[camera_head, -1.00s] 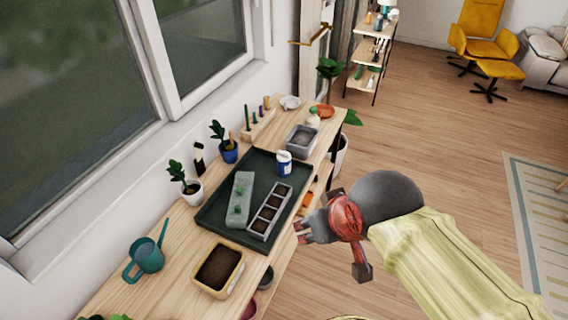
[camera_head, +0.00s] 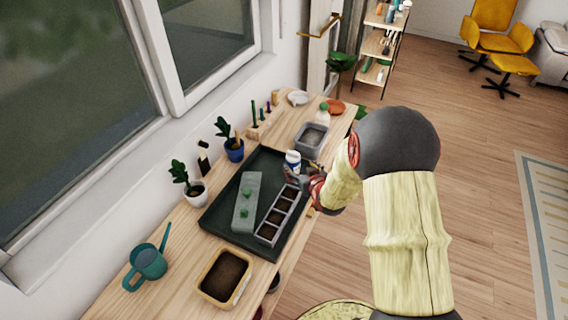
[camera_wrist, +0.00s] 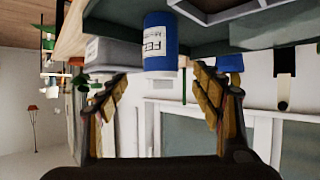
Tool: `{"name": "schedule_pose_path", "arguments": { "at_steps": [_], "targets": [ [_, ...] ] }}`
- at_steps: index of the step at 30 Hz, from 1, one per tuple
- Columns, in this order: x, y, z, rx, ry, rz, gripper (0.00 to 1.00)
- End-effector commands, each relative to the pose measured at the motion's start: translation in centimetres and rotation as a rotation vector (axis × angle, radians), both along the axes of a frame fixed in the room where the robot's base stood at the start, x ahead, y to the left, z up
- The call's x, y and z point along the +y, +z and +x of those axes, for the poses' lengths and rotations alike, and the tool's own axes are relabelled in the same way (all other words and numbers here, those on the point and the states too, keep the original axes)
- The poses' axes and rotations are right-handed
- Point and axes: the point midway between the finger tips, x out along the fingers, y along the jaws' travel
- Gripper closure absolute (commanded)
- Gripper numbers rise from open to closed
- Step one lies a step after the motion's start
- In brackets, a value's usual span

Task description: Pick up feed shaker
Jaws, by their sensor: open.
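The feed shaker (camera_head: 292,163) is a small white and blue container standing on the dark green tray (camera_head: 219,216), near the tray's far right corner. In the wrist view the feed shaker (camera_wrist: 160,42) shows its blue body and a white label reading "FEE", part of it out of view. My gripper (camera_head: 308,181) is at the right edge of the tray, close to the shaker. In the wrist view my gripper (camera_wrist: 165,95) is open, its two fingers spread to either side with the shaker between them in the picture. I cannot tell whether either finger touches it.
A seedling strip (camera_head: 279,216) and a grey block (camera_head: 247,192) lie on the tray. A grey bin (camera_head: 312,139) and a white bottle (camera_head: 323,113) stand beyond the shaker. A soil box (camera_head: 243,287), watering can (camera_head: 147,266) and potted plants (camera_head: 195,192) are on the bench.

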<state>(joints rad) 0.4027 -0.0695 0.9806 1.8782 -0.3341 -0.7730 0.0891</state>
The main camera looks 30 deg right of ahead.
Motion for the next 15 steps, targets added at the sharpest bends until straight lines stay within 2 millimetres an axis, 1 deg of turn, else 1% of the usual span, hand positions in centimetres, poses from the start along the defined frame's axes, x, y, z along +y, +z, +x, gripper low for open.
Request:
{"name": "schedule_pose_path", "arguments": {
  "at_steps": [1,3,8,15],
  "targets": [
    [-0.3,-1.6,-0.3,-0.016,-0.001,0.010,0.34],
    [-0.4,-2.7,-0.5,-0.044,0.003,0.019,0.34],
    [-0.6,-3.6,-0.2,-0.072,0.005,0.026,0.34],
    [-0.8,-4.5,2.0,-0.073,0.007,0.025,0.34]
  ]
}}
